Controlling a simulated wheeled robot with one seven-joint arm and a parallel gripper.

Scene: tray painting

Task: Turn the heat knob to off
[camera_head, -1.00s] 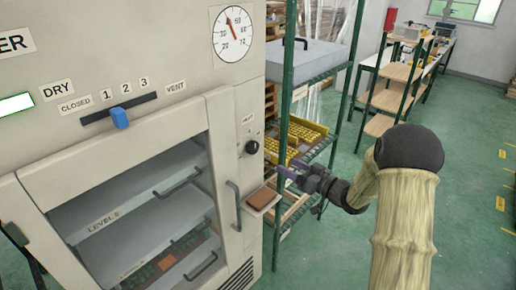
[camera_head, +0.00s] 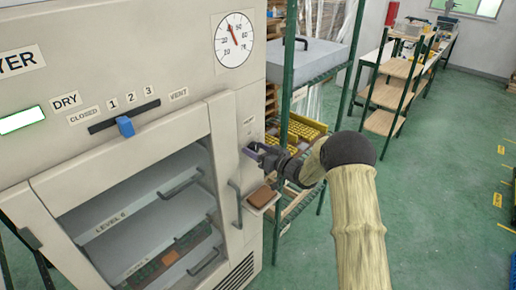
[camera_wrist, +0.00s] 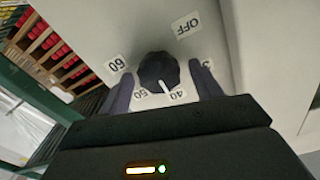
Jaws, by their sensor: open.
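The heat knob (camera_wrist: 157,68) is a round black knob with a white pointer mark on the dryer cabinet's face (camera_head: 238,108). In the wrist view its pointer lies between the 50 and 40 labels, nearer 40. The OFF label (camera_wrist: 187,25) is at the upper right of the knob, and the 60 label (camera_wrist: 117,65) is at its left. My gripper (camera_wrist: 163,85) is open, with one finger on each side of the knob; I cannot tell whether they touch it. In the head view my gripper (camera_head: 262,153) is at the cabinet face and hides the knob.
A vertical door handle (camera_head: 235,205) and a small ledge with a brown block (camera_head: 262,197) are below my gripper. A green-posted shelf rack (camera_head: 288,75) with yellow trays stands close on the right. A blue slider (camera_head: 125,126) is on the cabinet's front. Green floor is open at right.

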